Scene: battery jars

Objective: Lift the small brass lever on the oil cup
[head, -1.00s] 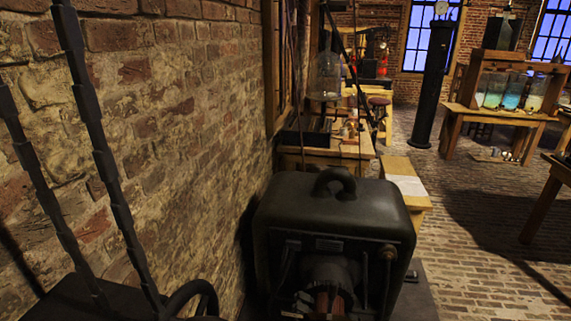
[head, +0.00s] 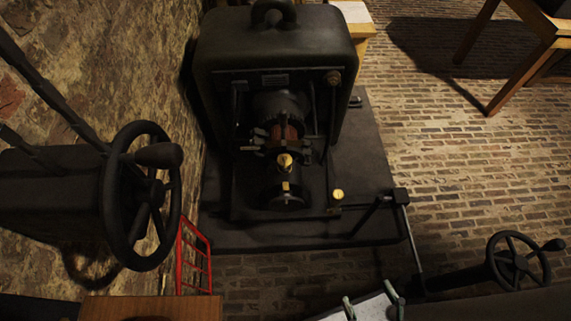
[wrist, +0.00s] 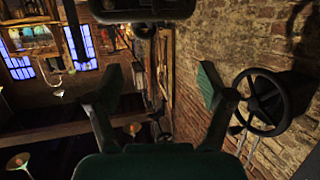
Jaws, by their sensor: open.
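The dark machine (head: 275,50) stands on a black base, with its shaft end facing me in the head view. A small brass fitting (head: 285,160), which looks like the oil cup, sits on top of the front bearing (head: 288,199). Its lever is too small to make out. My gripper (head: 371,302) is at the bottom edge of the head view, open and empty, to the right of the brass fitting and nearer to me. In the wrist view my gripper (wrist: 161,85) has its two fingers wide apart with nothing between them.
A black handwheel (head: 145,195) stands at the left by the brick wall, with a red frame (head: 194,256) below it. Another handwheel (head: 518,260) is at the lower right. A round brass piece (head: 338,194) sits right of the bearing. Brick floor (head: 455,175) is open at the right.

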